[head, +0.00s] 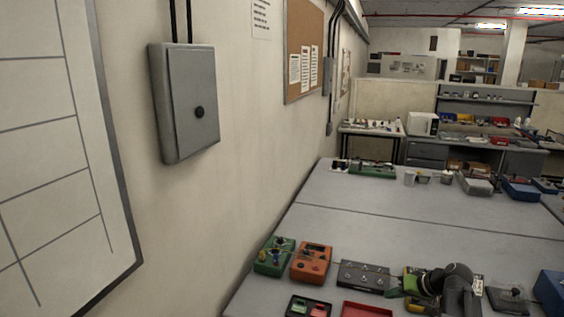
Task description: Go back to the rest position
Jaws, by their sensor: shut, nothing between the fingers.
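My arm shows in dark grey at the lower right of the head view, over the near part of the table. My gripper (414,288) is at its end, pointing left, small and dark against the devices there. It is shut with nothing held. A grey device with small knobs (363,274) lies just left of it. A yellow-green device is partly hidden behind my arm. I cannot tell from this view how high my gripper is above the table.
The long grey table (420,215) has a wide clear middle. Green (274,256) and orange (312,262) devices lie near its left edge, a red tray (366,310) in front. A blue box (549,292) stands at right. The wall with a grey box (184,100) borders the left.

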